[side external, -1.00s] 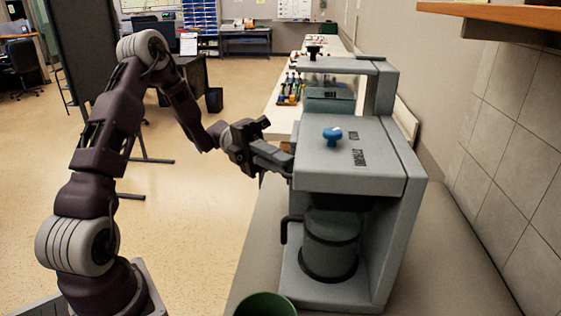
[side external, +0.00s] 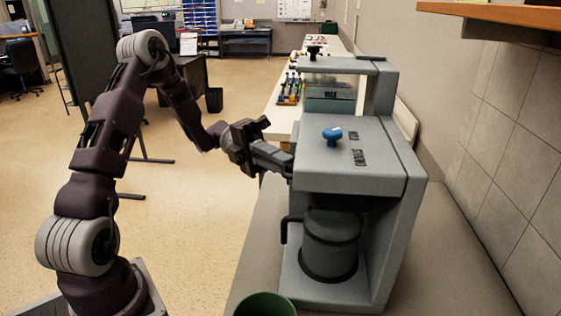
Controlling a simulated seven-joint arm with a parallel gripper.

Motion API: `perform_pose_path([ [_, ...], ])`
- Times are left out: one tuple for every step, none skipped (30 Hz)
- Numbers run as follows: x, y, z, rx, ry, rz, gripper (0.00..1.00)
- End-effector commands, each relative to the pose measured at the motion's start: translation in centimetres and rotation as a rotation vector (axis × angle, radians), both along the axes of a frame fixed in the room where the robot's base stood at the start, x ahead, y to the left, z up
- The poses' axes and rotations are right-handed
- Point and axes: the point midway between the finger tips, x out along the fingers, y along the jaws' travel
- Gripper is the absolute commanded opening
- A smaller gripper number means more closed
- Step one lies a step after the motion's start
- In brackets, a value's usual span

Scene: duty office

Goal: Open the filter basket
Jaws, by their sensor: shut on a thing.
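The grey coffee machine (side external: 370,165) stands on the counter, with a blue knob (side external: 332,134) on top. My gripper (side external: 287,165) reaches in from the left, its fingers at the left face of the machine's upper housing, shut on a small part there. That part, which I take for the filter basket's handle, is mostly hidden by the fingers and the housing. The filter basket itself cannot be made out clearly; the space under the housing is dark. A dark grey carafe (side external: 331,245) stands below, its black handle toward the left.
A green cup (side external: 264,305) is at the bottom edge, in front of the machine. A second machine (side external: 380,88) stands behind. A tiled wall (side external: 515,165) and wooden shelf (side external: 500,14) bound the right side. Open floor lies left of the counter (side external: 440,250).

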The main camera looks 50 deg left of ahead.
Motion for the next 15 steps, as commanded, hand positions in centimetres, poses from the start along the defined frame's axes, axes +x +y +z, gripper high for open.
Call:
perform_pose_path([
  [0.0,0.0,0.0,0.0,0.0,0.0,0.0],
  [0.0,0.0,0.0,0.0,0.0,0.0,0.0],
  [0.0,0.0,0.0,0.0,0.0,0.0,0.0],
  [0.0,0.0,0.0,0.0,0.0,0.0,0.0],
  [0.0,0.0,0.0,0.0,0.0,0.0,0.0],
  [0.0,0.0,0.0,0.0,0.0,0.0,0.0],
  [0.0,0.0,0.0,0.0,0.0,0.0,0.0],
  [0.0,0.0,0.0,0.0,0.0,0.0,0.0],
  [0.0,0.0,0.0,0.0,0.0,0.0,0.0],
  [0.0,0.0,0.0,0.0,0.0,0.001,0.0],
  [-0.1,0.1,0.0,0.0,0.0,0.001,0.0],
  [-0.2,0.3,0.0,0.0,0.0,0.002,0.0],
  [-0.5,0.6,0.0,0.001,-0.001,0.002,0.0],
  [-0.8,0.9,0.0,0.002,-0.001,0.001,0.0],
  [-1.4,1.6,0.0,0.004,-0.001,0.004,0.0],
])
